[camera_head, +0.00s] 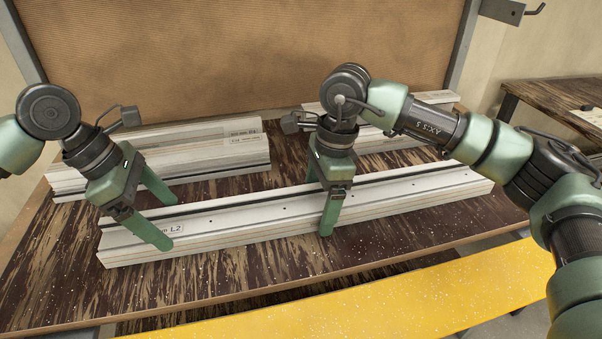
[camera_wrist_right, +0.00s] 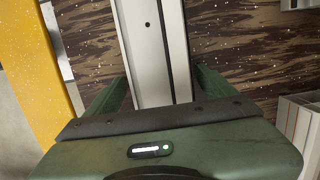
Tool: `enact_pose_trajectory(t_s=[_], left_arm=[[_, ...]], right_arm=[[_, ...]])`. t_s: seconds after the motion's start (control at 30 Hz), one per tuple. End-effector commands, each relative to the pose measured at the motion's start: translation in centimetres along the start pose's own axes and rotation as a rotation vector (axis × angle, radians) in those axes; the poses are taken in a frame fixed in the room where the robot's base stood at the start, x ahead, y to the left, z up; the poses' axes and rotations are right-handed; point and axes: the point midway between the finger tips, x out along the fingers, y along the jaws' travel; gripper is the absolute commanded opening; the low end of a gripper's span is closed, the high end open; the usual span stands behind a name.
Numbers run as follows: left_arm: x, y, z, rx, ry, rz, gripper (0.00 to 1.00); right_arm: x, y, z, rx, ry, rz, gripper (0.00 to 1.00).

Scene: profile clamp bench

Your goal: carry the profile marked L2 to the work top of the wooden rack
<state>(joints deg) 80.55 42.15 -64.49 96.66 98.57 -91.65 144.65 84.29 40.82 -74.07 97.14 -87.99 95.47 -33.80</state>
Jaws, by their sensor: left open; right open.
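The long pale profile marked L2 (camera_head: 260,221) lies flat along the front of the dark wooden bench top (camera_head: 260,266), its label near the left end. My left gripper (camera_head: 163,212) is open at that end, one finger in front of the profile and one behind. My right gripper (camera_head: 322,195) is open around its middle, fingers likewise in front and behind. In the right wrist view the profile (camera_wrist_right: 155,45) runs between the two spread fingers (camera_wrist_right: 160,90), with gaps at both sides. A wooden work top (camera_head: 555,97) stands at the far right; whether it is the rack's is unclear.
Other pale profiles lie behind, at the back left (camera_head: 205,158) and back right (camera_head: 400,136). A brown mesh panel (camera_head: 240,50) rises behind the bench. A yellow speckled beam (camera_head: 370,302) runs along the front. A hook (camera_head: 530,10) sticks out at the top right.

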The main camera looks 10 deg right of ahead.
Motion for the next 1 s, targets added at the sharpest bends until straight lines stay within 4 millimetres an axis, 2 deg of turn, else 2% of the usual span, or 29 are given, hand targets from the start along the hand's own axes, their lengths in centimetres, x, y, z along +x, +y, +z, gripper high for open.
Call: enact_pose_trajectory(t_s=[0.1,0.3,0.53,0.67,1.0], left_arm=[[-2.7,0.1,0.0,-0.001,-0.001,0.003,0.85],[-6.0,0.1,-0.1,-0.001,0.001,0.001,0.85],[-7.3,0.0,-0.1,0.0,0.002,-0.001,0.85],[-7.3,0.0,-0.1,0.0,0.002,-0.001,0.85],[-7.3,0.0,-0.1,0.0,0.002,-0.001,0.85]], right_arm=[[0.0,0.0,0.0,0.0,0.0,0.0,0.85],[0.0,0.0,0.0,0.0,0.0,0.0,0.85],[-0.6,0.0,0.0,0.0,0.0,-0.001,0.85],[-2.6,-0.1,0.0,0.0,0.0,-0.003,0.85],[-9.6,-0.1,0.1,-0.001,-0.002,-0.003,0.85]])
